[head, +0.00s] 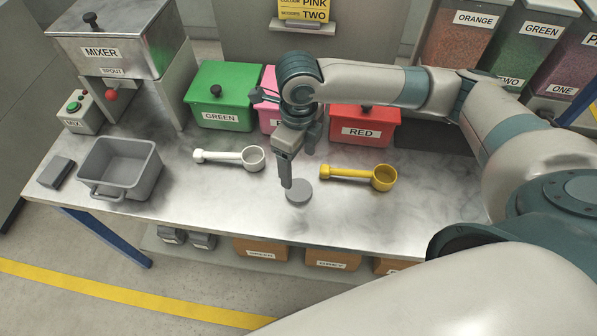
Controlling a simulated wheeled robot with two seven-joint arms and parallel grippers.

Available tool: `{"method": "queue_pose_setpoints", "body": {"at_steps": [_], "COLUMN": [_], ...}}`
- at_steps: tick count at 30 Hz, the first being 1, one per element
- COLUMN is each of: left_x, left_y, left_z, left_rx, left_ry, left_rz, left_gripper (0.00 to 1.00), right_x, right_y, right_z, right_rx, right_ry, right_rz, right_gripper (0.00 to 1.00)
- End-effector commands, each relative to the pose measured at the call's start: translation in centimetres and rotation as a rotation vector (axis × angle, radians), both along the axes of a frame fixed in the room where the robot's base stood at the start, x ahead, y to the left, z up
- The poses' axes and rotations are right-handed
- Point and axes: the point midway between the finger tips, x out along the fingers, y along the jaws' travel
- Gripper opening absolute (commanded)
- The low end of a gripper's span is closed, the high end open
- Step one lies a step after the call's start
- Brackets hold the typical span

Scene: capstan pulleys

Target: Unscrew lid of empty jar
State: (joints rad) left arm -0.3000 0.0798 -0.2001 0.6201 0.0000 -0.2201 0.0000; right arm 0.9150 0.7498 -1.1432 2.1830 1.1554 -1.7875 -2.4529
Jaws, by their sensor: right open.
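A small grey round disc (298,192), lid-like, is on the metal table near its front middle. I cannot tell whether it is a loose lid or the top of a low jar; no jar body shows clearly. My right gripper (287,184) points down at the disc's left edge, open, with nothing seen between its fingers. Only one finger shows clearly, and I cannot tell whether it touches the disc. My left gripper is not in view.
A white scoop (229,157) lies left of the disc, a yellow scoop (358,176) right. Green (222,98), pink (268,122) and red (364,127) lidded boxes stand behind. A grey tub (120,172) and the mixer (115,55) are left. The front table strip is clear.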

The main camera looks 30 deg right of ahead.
Motion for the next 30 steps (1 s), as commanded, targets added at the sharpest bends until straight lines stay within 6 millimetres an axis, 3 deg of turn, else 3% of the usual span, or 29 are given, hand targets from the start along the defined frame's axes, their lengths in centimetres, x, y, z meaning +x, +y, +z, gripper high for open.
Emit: {"method": "queue_pose_setpoints", "body": {"at_steps": [6, 30], "left_x": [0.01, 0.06], "left_y": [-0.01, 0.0], "left_z": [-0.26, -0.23], "left_rx": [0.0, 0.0], "left_ry": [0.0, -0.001], "left_rz": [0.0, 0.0], "left_gripper": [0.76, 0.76], "right_x": [0.0, -0.02], "right_y": [-0.01, 0.0], "right_z": [1.11, 1.11], "right_rx": [-0.001, 0.0], "right_ry": [-0.001, 0.0], "right_rz": [0.0, 0.0], "right_gripper": [0.74, 0.74]}}
